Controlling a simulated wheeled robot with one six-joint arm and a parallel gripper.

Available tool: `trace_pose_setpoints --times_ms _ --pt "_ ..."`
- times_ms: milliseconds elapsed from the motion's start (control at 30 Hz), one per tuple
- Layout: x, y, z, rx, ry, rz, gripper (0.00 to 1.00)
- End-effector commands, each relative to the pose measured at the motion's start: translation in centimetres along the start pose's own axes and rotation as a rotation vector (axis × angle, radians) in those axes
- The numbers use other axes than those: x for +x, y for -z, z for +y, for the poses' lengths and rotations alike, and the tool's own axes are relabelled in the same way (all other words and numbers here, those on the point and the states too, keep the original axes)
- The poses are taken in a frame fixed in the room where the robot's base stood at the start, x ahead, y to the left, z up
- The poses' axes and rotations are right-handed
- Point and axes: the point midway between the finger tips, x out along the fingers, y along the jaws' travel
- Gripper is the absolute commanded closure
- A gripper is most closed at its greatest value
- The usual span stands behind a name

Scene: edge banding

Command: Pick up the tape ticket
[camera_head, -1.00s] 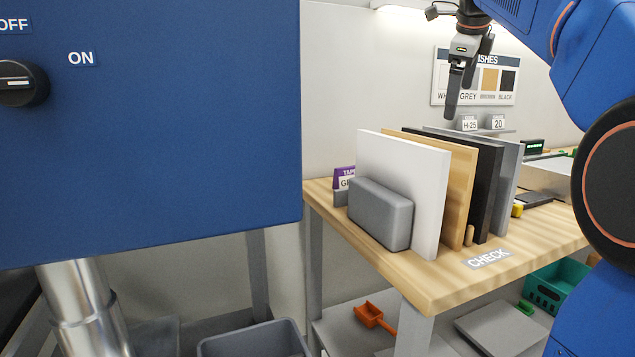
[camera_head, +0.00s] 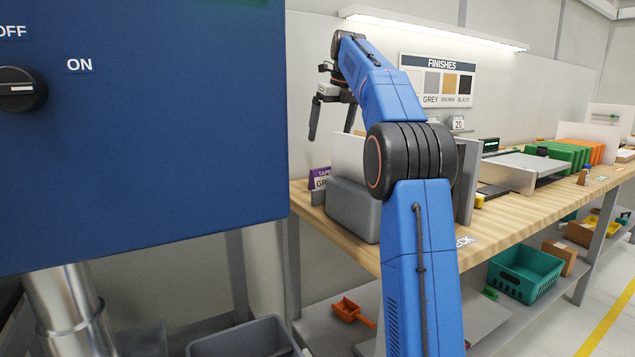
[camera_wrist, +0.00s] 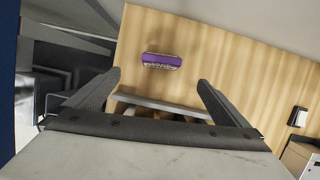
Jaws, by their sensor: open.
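The tape ticket (camera_head: 319,179) is a small purple-topped card with a white lower part. It stands at the left end of the wooden bench, behind a grey block (camera_head: 352,208). In the wrist view the ticket (camera_wrist: 161,60) shows as a purple strip on the wood, beyond the fingertips and roughly midway between them. My gripper (camera_head: 333,118) is open and empty, above the ticket and slightly to its right. In the wrist view my gripper (camera_wrist: 158,80) has its two fingers spread wide.
Upright panels, one of them white (camera_head: 347,152), stand right of the ticket, mostly hidden by my arm. The blue cabinet (camera_head: 140,120) fills the left. A grey tray device (camera_head: 520,168) and green panels (camera_head: 556,153) sit farther right on the bench (camera_head: 520,205).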

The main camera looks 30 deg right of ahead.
Motion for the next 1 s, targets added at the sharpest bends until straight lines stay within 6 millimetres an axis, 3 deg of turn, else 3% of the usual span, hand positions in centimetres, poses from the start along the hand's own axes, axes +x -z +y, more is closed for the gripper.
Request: trace_pose_setpoints --times_ms 500,833,1000 --pt "8.7 0.0 0.0 -0.001 0.001 0.001 0.00" --pt "10.4 -0.1 -0.1 -0.002 0.001 0.001 0.00" --pt "12.5 -0.4 -0.3 -0.002 0.001 0.001 0.00"
